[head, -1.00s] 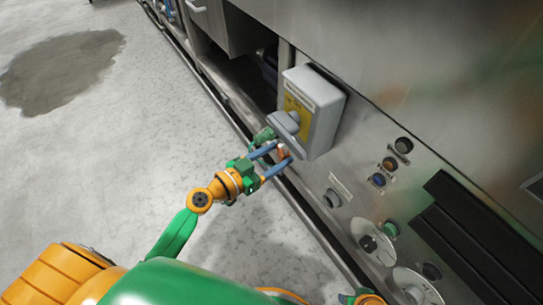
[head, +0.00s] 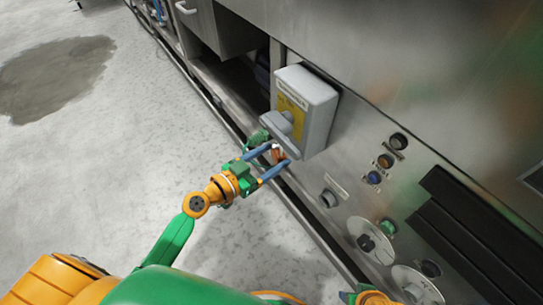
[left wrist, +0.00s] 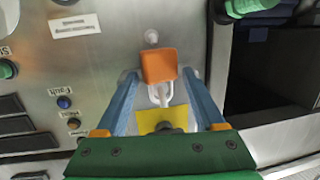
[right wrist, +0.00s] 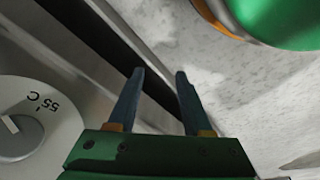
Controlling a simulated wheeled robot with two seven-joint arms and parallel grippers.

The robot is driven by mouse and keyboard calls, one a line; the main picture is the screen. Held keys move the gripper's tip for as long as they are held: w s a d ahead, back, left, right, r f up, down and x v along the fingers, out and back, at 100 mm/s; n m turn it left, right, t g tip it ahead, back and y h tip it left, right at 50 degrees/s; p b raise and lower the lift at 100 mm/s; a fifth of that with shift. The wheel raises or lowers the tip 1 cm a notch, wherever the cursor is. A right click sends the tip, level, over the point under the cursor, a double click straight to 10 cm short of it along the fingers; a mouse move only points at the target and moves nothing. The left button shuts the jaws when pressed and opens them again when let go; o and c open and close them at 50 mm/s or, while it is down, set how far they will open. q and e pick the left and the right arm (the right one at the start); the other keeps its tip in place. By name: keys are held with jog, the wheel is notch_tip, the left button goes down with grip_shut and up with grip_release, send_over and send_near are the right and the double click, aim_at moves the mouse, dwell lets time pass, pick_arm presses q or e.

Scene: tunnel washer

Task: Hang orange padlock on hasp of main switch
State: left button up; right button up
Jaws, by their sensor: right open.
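The main switch is a grey box (head: 316,92) with a yellow plate (head: 290,101) and a grey handle (head: 279,122) on the machine wall. The orange padlock (left wrist: 158,65) is at its lower end; in the head view it is a small orange patch (head: 280,154). Its pale shackle (left wrist: 168,94) points toward the yellow plate (left wrist: 158,117); I cannot tell whether it passes through the hasp. My left gripper (left wrist: 160,88) is open, one finger on each side of the padlock with gaps visible. My right gripper (right wrist: 153,85) is open and empty near the lower panel.
The panel beside the switch carries several buttons, including a blue one (head: 374,178), and round dials (head: 370,241). Black slats (head: 465,235) are at the right. An open dark recess (left wrist: 272,80) lies beside my left gripper.

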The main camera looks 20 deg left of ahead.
pick_arm(q)
jog(key=shift+o, duration=1.4)
